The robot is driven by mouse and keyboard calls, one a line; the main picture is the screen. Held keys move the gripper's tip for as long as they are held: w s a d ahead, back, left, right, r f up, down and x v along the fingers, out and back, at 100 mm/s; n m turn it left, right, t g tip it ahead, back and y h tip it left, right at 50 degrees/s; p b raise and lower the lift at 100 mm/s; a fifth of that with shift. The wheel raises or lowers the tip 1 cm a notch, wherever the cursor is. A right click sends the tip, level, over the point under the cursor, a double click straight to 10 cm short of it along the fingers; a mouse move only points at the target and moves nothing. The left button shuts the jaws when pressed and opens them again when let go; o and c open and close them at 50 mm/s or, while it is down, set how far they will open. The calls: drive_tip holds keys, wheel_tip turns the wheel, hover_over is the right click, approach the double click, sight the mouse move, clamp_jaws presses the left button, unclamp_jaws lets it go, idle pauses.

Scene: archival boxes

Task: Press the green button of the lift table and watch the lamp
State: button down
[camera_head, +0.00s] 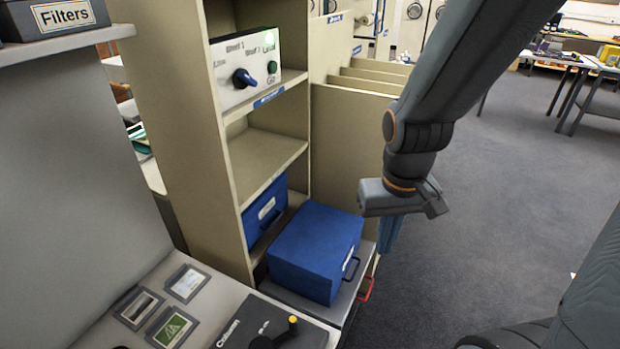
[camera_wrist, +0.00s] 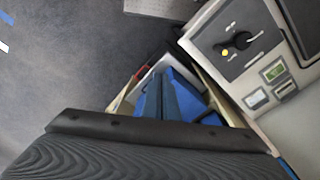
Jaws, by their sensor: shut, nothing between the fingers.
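A white control panel (camera_head: 247,66) stands on the upper shelf of the beige rack in the head view. It has a dark blue knob (camera_head: 243,79) and a green button (camera_head: 272,67) above the word "Go". A blue box (camera_head: 315,252) with a handle rests on a grey platform (camera_head: 287,296), perhaps the lift table. My gripper (camera_head: 388,240) points down, right of the blue box and well below the panel. Its shut, empty fingers (camera_wrist: 158,82) show against blue boxes in the wrist view.
Another blue box (camera_head: 264,213) sits in the rack's lower compartment. A red handle (camera_head: 367,289) sticks out by the platform. A grey counter at lower left holds small framed plates (camera_head: 187,283) and a dark control with a yellow-tipped lever (camera_head: 292,325).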

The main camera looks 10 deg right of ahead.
drive_tip(key=w+a+r+m+y+p, duration=0.1)
drive_tip(key=w+a+r+m+y, duration=0.35)
drive_tip(key=w+m, duration=0.35)
drive_tip(key=w+a+r+m+y, duration=0.4)
drive_tip(key=w+a+m, duration=0.1)
drive_tip(key=w+m, duration=0.2)
drive_tip(key=w+d+r+m+t+y, duration=0.2)
drive_tip(key=w+r+m+t+y, duration=0.1)
drive_tip(key=w+r, duration=0.4)
drive_tip(key=w+d+r+m+t+y+p, duration=0.1)
drive_tip(key=w+d+r+m+t+y, duration=0.2)
drive_tip(key=w+r+m+t, duration=0.2)
drive_tip(key=w+r+m, duration=0.1)
drive_tip(key=w+r, duration=0.2)
drive_tip(key=w, duration=0.3)
drive_tip(key=shift+w, duration=0.35)
